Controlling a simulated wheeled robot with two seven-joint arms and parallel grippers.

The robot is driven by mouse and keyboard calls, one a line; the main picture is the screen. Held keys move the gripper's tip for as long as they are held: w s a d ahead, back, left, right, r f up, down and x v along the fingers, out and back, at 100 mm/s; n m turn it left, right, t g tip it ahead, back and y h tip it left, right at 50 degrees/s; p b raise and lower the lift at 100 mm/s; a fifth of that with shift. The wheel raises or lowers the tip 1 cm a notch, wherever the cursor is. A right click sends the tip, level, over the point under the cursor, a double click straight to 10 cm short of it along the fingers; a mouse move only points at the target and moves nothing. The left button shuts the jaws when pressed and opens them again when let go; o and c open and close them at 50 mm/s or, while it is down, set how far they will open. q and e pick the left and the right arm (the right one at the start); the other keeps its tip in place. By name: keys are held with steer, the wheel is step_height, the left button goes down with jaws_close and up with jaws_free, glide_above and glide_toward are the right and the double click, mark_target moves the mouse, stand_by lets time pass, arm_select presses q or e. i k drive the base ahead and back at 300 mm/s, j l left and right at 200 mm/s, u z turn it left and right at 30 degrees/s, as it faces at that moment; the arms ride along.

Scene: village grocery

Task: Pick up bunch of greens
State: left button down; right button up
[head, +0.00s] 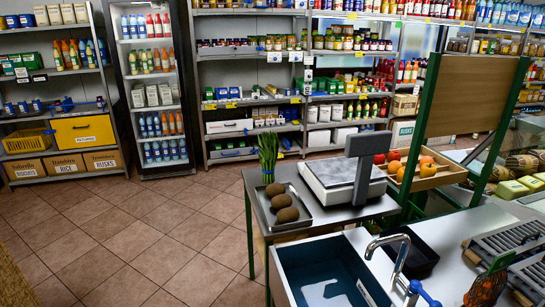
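The bunch of greens (268,153) stands upright at the back left corner of the grey counter (335,216). It is a tall, narrow cluster of green stalks. Its lower end is at or just behind the far end of a shallow metal tray (304,208); I cannot tell if it touches the tray. Three brown oval fruits or tubers (287,214) lie in a row on the tray, the farthest just in front of the greens. Neither of my grippers shows in the head view.
A scale (338,176) with a raised display stands right of the tray. A sink (325,278) with a tap (399,258) lies in front. Open tiled floor (150,240) is left of the counter; stocked shelves line the back.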

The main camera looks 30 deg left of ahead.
mark_target(268, 153)
steer(key=k, duration=0.2)
steer(key=k+z, duration=0.15)
steer(key=z, duration=0.2)
steer(key=k+z, duration=0.15)
steer(key=z, duration=0.2)
steer(key=k+l+z, duration=0.15)
steer(key=z, duration=0.2)
steer(key=j+z, duration=0.45)
steer(key=j, duration=1.85)
